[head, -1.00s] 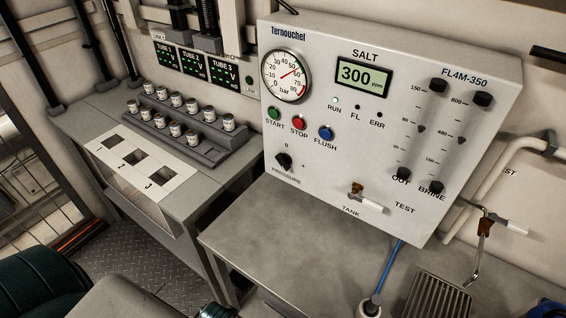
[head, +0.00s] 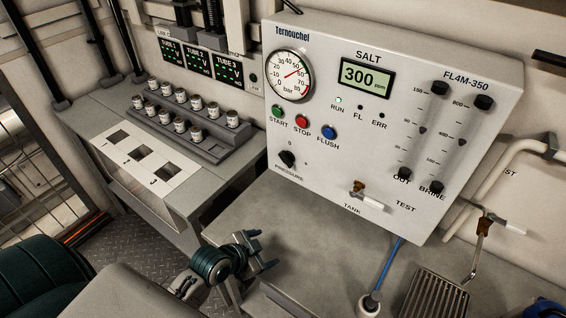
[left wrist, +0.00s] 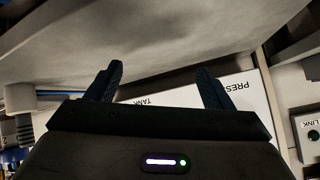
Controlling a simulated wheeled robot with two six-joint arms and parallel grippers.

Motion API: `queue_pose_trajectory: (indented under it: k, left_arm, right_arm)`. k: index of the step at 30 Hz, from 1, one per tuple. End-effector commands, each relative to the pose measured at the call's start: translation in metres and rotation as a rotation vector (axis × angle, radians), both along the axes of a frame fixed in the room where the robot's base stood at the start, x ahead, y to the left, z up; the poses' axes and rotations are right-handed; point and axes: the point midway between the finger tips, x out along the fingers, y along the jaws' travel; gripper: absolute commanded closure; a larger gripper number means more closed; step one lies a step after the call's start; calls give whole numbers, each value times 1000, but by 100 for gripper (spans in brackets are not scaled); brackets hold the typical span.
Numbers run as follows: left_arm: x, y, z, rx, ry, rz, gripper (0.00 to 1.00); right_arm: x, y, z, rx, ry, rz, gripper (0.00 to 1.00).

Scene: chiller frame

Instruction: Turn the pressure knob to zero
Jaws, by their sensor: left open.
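The black pressure knob (head: 287,159) is on the lower left of the white chiller panel (head: 330,180), with a 0 mark above it and PRESSURE below. The direction it points is too small to tell. The round bar gauge (head: 290,76) above has its needle well up the scale. My left gripper (head: 262,250) is open and empty, below and left of the knob and clear of the panel. In the left wrist view its open fingers (left wrist: 160,70) show, with part of the PRESSURE and TANK lettering behind; the knob is not visible there. My right gripper is out of view.
Start, stop and flush buttons (head: 302,121) sit above the knob. A tank valve lever (head: 369,199) sticks out to its right. The grey worktop (head: 290,225) lies below the panel. A bench with several small jars (head: 180,125) stands at left.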

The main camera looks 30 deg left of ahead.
Motion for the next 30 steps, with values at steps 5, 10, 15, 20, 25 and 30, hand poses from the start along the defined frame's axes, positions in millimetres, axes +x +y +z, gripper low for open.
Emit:
queue_pose_trajectory:
  k: [5, 10, 15, 20, 25, 30]
  left_arm:
    - [57, 13, 33, 72, -311, -105, 25]
    - [100, 43, 72, 192, -602, -100, 25]
    - [117, 65, 93, 275, -740, -57, 25]
    - [128, 70, 98, 297, -771, -41, 25]
    - [154, 66, 99, 292, -771, -40, 25]
    - [185, 61, 99, 292, -770, -40, 25]
  right_arm:
    - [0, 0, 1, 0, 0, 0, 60]
    - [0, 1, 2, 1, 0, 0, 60]
    - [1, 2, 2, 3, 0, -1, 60]
    - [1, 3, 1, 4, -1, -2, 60]
    - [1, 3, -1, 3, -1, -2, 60]
    - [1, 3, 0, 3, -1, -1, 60]
